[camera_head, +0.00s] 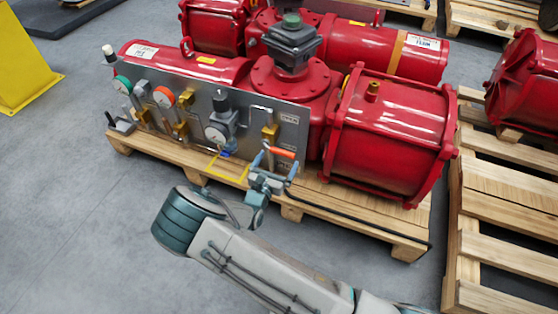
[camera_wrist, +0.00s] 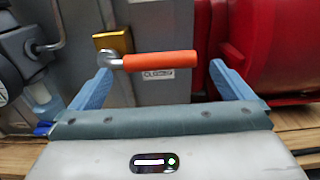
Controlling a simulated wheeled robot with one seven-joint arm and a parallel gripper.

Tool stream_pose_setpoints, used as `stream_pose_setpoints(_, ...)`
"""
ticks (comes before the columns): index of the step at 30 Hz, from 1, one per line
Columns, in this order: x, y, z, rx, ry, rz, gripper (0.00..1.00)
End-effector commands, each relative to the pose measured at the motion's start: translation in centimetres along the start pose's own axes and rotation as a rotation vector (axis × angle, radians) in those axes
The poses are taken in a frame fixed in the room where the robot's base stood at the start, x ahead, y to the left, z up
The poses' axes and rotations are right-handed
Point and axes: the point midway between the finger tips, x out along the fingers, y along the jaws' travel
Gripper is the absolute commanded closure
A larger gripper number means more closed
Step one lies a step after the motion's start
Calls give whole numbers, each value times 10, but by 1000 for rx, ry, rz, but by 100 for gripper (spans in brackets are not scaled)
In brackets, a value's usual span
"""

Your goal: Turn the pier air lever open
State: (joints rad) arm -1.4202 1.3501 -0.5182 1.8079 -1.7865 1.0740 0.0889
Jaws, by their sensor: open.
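The air lever (camera_head: 283,152) has an orange grip and a grey metal end. It is fixed by a brass block (camera_head: 270,132) on the right part of the grey panel (camera_head: 288,117). In the wrist view the lever (camera_wrist: 160,61) lies nearly level, pointing right from its pivot. My gripper (camera_head: 276,164) is open in front of the panel. In the wrist view its blue fingers (camera_wrist: 159,72) stand apart to the left and right of the orange grip, with nothing held. I cannot tell whether either finger touches the lever.
A red cylinder (camera_head: 390,130) stands close to the right of the lever. A gauge (camera_head: 215,134) and regulator sit to the left on the panel. The unit rests on a wooden pallet (camera_head: 310,207). Another pallet (camera_head: 500,205) lies to the right. Grey floor (camera_head: 70,200) at the left is clear.

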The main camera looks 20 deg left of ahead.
Motion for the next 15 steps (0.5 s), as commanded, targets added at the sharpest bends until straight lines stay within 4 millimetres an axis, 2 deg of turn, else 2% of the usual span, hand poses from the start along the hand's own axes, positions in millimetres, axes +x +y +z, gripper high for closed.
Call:
stream_pose_setpoints(1, 8, 0, -2, 2, 0, -1, 0)
stream_pose_setpoints(6, 21, 0, -1, 1, 0, 0, 0)
stream_pose_setpoints(15, 25, 0, 0, 1, 1, 0, 0)
